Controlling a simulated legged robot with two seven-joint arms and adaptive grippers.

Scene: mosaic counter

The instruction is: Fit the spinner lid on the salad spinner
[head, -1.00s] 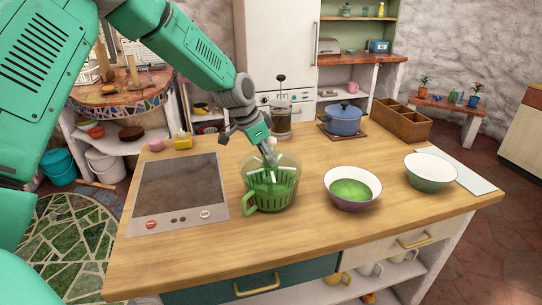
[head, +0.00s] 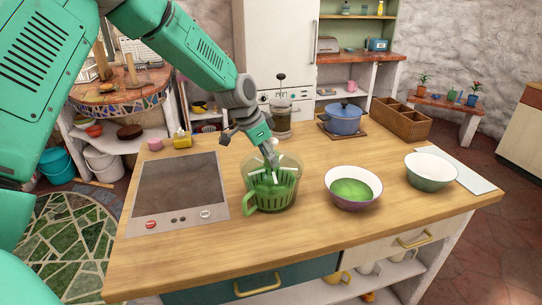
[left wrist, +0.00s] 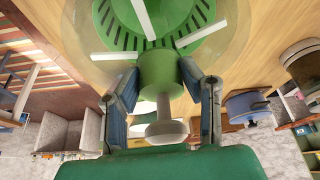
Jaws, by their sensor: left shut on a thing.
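The salad spinner (head: 270,195) stands on the wooden counter, a clear bowl with a green slotted basket and a green handle at its left. My left gripper (head: 271,160) points down into its top from above. In the left wrist view its two fingers (left wrist: 160,82) are shut on the green hub of the spinner lid (left wrist: 158,68), which has a pale knob and white spokes. The green slotted basket (left wrist: 122,38) shows behind the lid. I cannot tell whether the lid touches the bowl rim. My right gripper is not in view.
A purple-and-white bowl with green contents (head: 352,188) stands close at the right of the spinner, a green-and-white bowl (head: 430,172) farther right. A cooktop (head: 178,188) lies at the left. A French press (head: 281,115) and a blue pot (head: 343,119) stand behind.

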